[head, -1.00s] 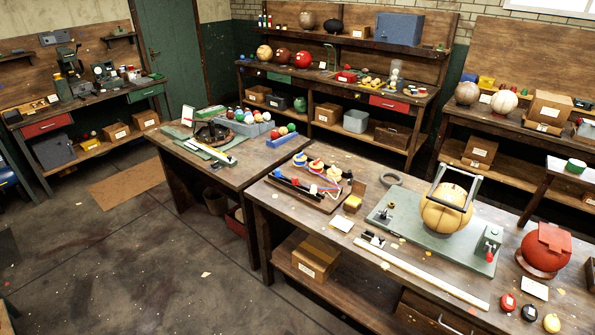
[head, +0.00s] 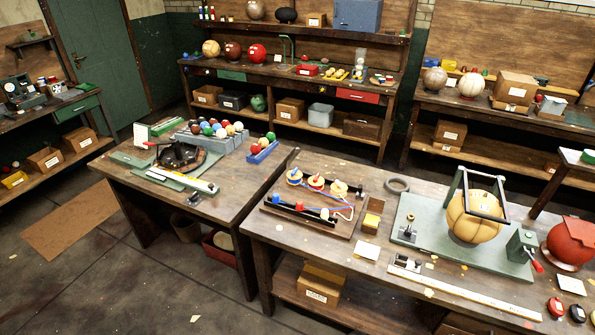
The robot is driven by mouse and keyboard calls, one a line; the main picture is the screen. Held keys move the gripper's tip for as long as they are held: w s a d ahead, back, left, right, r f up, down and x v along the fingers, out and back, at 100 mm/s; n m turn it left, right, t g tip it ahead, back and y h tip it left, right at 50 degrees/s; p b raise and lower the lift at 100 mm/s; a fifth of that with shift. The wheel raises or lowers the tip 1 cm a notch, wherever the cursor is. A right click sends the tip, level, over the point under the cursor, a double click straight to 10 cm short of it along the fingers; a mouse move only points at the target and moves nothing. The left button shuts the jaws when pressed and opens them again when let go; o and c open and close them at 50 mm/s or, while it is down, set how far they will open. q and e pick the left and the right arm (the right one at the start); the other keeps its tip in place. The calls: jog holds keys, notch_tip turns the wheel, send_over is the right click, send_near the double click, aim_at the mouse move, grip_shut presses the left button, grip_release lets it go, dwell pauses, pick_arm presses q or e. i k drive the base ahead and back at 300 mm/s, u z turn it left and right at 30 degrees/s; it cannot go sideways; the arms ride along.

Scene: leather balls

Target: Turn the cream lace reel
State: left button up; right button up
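Three reels stand in a row at the back of a wooden lace board (head: 330,228) on the front workbench. The cream reel (head: 338,189) is at the right end, beside the red reel (head: 316,182) and the blue reel (head: 294,177). Their tops have coloured and yellowish parts that are too small to make out. Blue and pale laces run across the board from the reels. A dark rail along the board's front bears small red, blue and pale pieces. Neither of my grippers is in view.
A framed tan ball (head: 474,218) stands on a green plate farther right. The left bench (head: 215,205) carries coloured balls and tools. Floor is open at left.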

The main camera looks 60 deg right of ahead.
aim_at(337, 188)
jog(key=z, duration=0.2)
jog(key=i, duration=1.3)
jog(key=z, duration=1.35)
jog(key=i, duration=0.9)
jog(key=z, duration=0.95)
